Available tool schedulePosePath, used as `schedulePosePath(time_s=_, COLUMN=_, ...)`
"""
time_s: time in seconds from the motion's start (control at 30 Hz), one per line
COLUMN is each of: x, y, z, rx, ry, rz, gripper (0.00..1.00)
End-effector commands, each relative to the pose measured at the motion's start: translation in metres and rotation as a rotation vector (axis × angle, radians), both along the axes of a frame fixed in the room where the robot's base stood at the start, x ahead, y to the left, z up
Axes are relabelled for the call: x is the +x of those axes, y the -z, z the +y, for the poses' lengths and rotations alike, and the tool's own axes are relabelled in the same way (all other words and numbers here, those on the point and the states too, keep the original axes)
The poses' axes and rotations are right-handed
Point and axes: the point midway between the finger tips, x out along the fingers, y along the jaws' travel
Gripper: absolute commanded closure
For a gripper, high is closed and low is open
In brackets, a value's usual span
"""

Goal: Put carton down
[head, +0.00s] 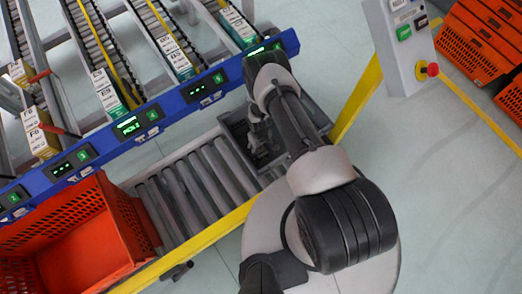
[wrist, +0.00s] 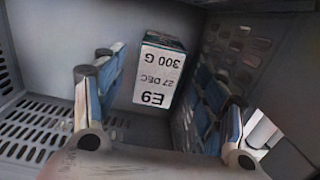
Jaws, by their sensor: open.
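A carton (wrist: 158,72) with a white face marked "E9", "27 DEC" and "300 G" and a dark teal end is inside a grey crate (wrist: 45,125) in the wrist view. My gripper (wrist: 160,95) is open, with a blue-padded finger on each side of the carton and a visible gap on the left. Whether the right finger touches it I cannot tell. In the head view my gripper (head: 259,140) reaches down into the grey crate (head: 312,108) on the roller conveyor. My arm partly covers the crate, and the carton cannot be made out there.
An orange tote (head: 75,235) stands on the left of the roller conveyor (head: 185,190). A blue rail (head: 160,115) with green displays runs behind it, below sloped lanes holding cartons. A control box (head: 402,45) on a yellow post and stacked orange totes (head: 470,45) are at right.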

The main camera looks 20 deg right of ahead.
Motion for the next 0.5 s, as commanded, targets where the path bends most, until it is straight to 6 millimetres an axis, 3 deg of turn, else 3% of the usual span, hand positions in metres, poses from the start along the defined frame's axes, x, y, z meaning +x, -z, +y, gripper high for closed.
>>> schedulePosePath(time_s=0.03, x=0.001, y=-0.018, z=0.0, rx=0.0, ry=0.0, rz=-0.001, gripper=0.34)
schedulePosePath(time_s=0.2, x=0.002, y=-0.05, z=0.001, rx=0.0, ry=-0.001, rz=0.0, gripper=0.34)
schedulePosePath(time_s=0.5, x=0.009, y=-0.082, z=0.001, rx=0.0, ry=0.002, rz=-0.006, gripper=0.34)
